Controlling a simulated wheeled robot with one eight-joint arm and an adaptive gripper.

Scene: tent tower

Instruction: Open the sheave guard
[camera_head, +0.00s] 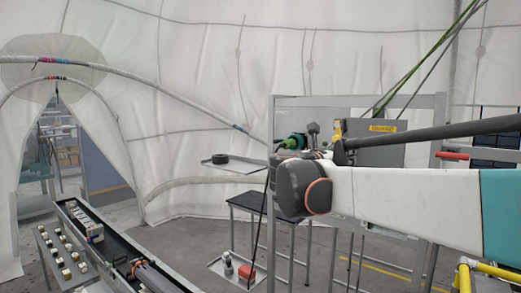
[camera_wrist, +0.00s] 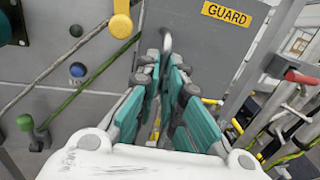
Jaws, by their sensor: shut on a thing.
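The sheave guard (camera_wrist: 205,42) is a grey panel with a yellow GUARD label, at the top of the wrist view. It also shows in the head view as a grey box (camera_head: 376,154) behind my arm. A pale metal handle (camera_wrist: 166,38) stands on the guard's face. My gripper (camera_wrist: 167,60) has teal fingers close together at the handle, shut on it. The contact itself is partly hidden by the fingertips. In the head view my wrist covers the fingers. I cannot tell how far the guard is swung.
A yellow knob (camera_wrist: 121,24) and a green rope (camera_wrist: 90,82) lie left of the fingers. A red-handled lever (camera_wrist: 303,78) and metal frame posts stand to the right. In the head view, a black-topped table (camera_head: 262,204) and a long parts trough (camera_head: 100,240) stand left.

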